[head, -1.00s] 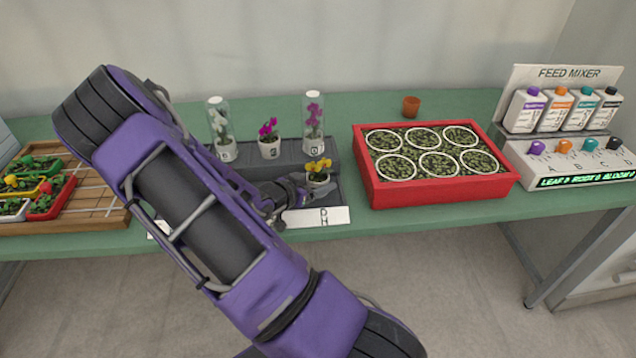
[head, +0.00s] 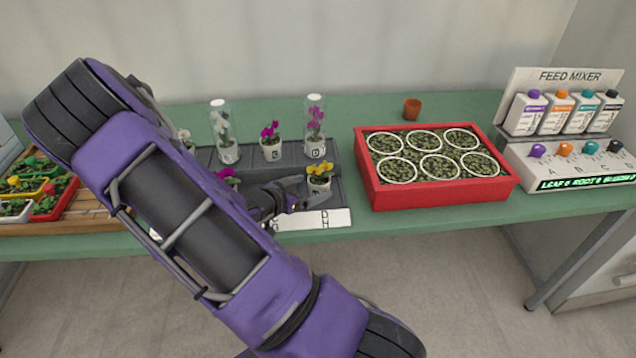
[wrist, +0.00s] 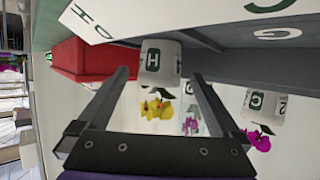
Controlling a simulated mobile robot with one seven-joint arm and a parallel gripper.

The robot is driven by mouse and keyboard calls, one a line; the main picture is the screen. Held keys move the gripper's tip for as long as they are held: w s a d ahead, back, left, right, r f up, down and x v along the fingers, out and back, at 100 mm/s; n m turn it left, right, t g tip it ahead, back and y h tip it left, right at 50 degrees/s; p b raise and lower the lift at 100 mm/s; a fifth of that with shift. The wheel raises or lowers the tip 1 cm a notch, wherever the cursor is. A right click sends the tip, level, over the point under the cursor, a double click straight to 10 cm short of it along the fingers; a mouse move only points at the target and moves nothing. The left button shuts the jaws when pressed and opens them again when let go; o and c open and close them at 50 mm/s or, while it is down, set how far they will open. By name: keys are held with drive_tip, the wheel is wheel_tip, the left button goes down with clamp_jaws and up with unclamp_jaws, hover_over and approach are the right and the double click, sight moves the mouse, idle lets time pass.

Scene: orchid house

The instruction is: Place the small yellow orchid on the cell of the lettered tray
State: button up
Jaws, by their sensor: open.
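The small yellow orchid (head: 319,170) stands upright in a white pot in the front-row right cell of the grey lettered tray (head: 335,190), behind the label strip's D and H. My gripper (head: 301,190) is open just left of the pot. In the wrist view my gripper (wrist: 162,77) has its fingertips on either side of the pot's outline; I cannot tell whether they touch it. My arm hides the tray's left part.
Behind stand a magenta orchid (head: 270,143) and two orchids under clear covers, one white (head: 221,130) and one magenta (head: 315,128). Another magenta bloom (head: 228,175) shows beside my arm. A red planter box (head: 440,192) stands to the right, with a small terracotta pot (head: 411,109) behind it.

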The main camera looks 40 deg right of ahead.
drive_tip(key=p+v, duration=0.1)
drive_tip(key=v, duration=0.6)
drive_tip(key=shift+s+a+r, duration=0.15)
drive_tip(key=shift+a, duration=0.2)
